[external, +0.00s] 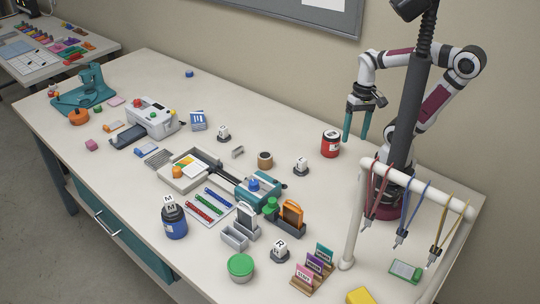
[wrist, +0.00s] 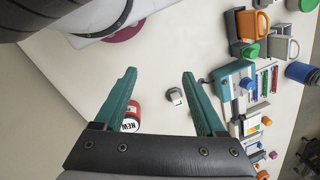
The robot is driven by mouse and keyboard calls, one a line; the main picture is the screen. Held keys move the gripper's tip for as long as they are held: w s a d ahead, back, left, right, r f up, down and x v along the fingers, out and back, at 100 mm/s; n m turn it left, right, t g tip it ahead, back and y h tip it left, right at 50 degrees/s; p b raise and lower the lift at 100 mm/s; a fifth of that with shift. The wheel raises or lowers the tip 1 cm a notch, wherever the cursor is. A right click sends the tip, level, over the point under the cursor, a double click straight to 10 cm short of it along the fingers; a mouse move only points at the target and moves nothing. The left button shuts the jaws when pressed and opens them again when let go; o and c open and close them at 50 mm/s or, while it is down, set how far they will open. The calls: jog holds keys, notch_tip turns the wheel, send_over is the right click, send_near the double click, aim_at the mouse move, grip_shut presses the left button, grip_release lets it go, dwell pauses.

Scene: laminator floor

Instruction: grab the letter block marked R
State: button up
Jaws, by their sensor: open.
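The letter block marked R (external: 280,246) is a small white block on a dark base. In the external view it sits near the front of the table, between the green-lidded tub and the orange item in its dark holder. I cannot make it out in the wrist view. My gripper (external: 356,138) is open and empty, high above the back right of the table, far from the R block. Its teal fingers also show in the wrist view (wrist: 159,76), pointing over bare table. Another white block (external: 301,163) stands nearer, its letter unclear; a similar one (wrist: 175,96) shows below the fingers.
A red can (external: 330,143) stands near my gripper. A green-lidded tub (external: 240,267), the dark holder with the orange item (external: 292,213) and a card rack (external: 313,270) surround the R block. A white rail (external: 415,187) with hanging tools stands right. An M block (external: 169,202) tops a blue jar.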

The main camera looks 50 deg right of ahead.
jog(key=w+a+r+n, duration=0.2)
jog(key=w+a+n, duration=0.4)
jog(key=a+n, duration=0.2)
jog(key=n+h, duration=0.2)
jog(key=n, duration=1.3)
send_over(280, 244)
notch_tip(280, 244, down, 8)
notch_tip(280, 244, down, 14)
jog(key=shift+d+r, duration=0.1)
jog(key=shift+r, duration=0.1)
grip_shut()
